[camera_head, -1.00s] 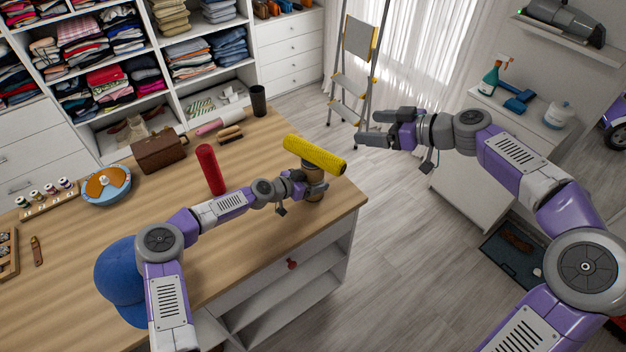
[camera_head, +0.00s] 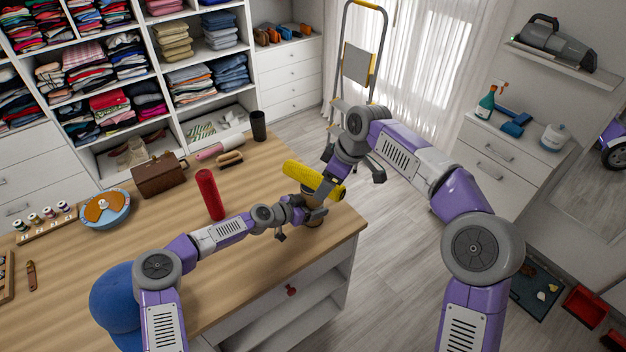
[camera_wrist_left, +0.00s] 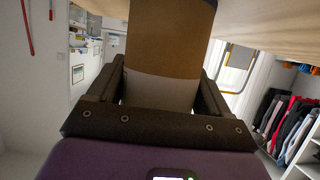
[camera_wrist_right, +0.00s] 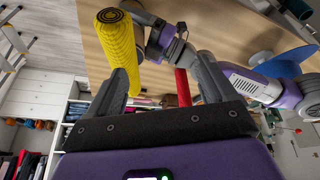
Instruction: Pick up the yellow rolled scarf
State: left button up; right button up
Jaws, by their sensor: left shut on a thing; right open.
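The yellow rolled scarf (camera_head: 306,176) lies near the table's right corner, above and behind my left gripper in the head view. My left gripper (camera_wrist_left: 160,88) is shut around a brown and pale cylindrical thing (camera_wrist_left: 165,35), which stands below the scarf. Whether the scarf rests on it I cannot tell. My right gripper (camera_wrist_right: 165,80) is open and empty.
A red cylinder (camera_head: 210,195) stands left of the scarf. A brown case (camera_head: 158,175), a brush (camera_head: 229,159), a pink roll (camera_head: 213,150) and a dark cup (camera_head: 258,126) stand further back. A blue cap (camera_head: 115,305) lies at the front left. A stepladder (camera_head: 357,65) stands behind the table.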

jog(key=w+a+r+m+t+h, duration=0.2)
jog(key=a+h, duration=0.1)
jog(key=h, duration=0.4)
jog(key=shift+m, duration=0.3)
jog(key=shift+w+x, duration=0.2)
jog(key=shift+x, duration=2.65)
jog(key=shift+w+x, duration=0.15)
jog(key=shift+x, duration=2.7)
jog(key=shift+a+r, duration=0.15)
jog(key=c, duration=1.3)
notch_tip(320, 180, up, 10)
jog(key=shift+c, duration=0.2)
